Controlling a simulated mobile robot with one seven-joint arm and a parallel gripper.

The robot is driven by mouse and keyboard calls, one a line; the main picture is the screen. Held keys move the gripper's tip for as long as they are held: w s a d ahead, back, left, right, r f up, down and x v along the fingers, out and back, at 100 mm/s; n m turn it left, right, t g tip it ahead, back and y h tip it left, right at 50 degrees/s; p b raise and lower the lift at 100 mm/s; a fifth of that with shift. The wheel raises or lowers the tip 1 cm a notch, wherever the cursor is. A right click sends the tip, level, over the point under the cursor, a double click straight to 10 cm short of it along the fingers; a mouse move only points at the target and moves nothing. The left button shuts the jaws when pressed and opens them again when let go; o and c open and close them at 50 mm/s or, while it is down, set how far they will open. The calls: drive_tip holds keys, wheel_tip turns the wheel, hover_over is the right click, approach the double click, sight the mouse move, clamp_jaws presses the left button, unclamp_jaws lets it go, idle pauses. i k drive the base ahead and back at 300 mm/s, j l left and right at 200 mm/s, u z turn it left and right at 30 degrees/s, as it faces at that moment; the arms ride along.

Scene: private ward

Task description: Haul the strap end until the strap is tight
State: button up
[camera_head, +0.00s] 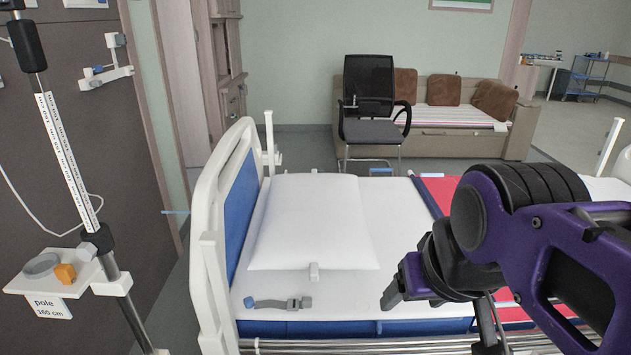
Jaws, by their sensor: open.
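A short grey strap (272,303) lies on the white mattress near the bed's front edge, below the pillow. A grey buckle (293,304) sits towards its right part, and a blue-grey block-like end piece (249,302) is at its left end. I cannot tell how tight the strap is. My gripper (393,292) is at the end of my purple and black arm, over the bed to the right of the strap and clear of it. It is open, with nothing seen between the fingers; the arm partly hides them.
The bed's white and blue headboard (208,235) rises left of the strap. A pillow (312,222) lies behind it, and a red cover (440,190) is to the right. A pole (63,150) with a small shelf (20,285) stands at far left. A side rail (300,347) runs along the front.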

sight(306, 302)
drive_tip(key=u, duration=0.4)
drive_tip(key=j+z, duration=0.45)
drive_tip(key=j, duration=0.3)
drive_tip(key=i+j+z, duration=0.15)
drive_tip(key=z, duration=0.45)
drive_tip(key=k+j+z, duration=0.1)
drive_tip(key=z, duration=0.25)
drive_tip(key=i+u, duration=0.1)
drive_tip(key=u, duration=0.15)
drive_tip(key=i+l+u, duration=0.1)
drive_tip(key=u, duration=0.2)
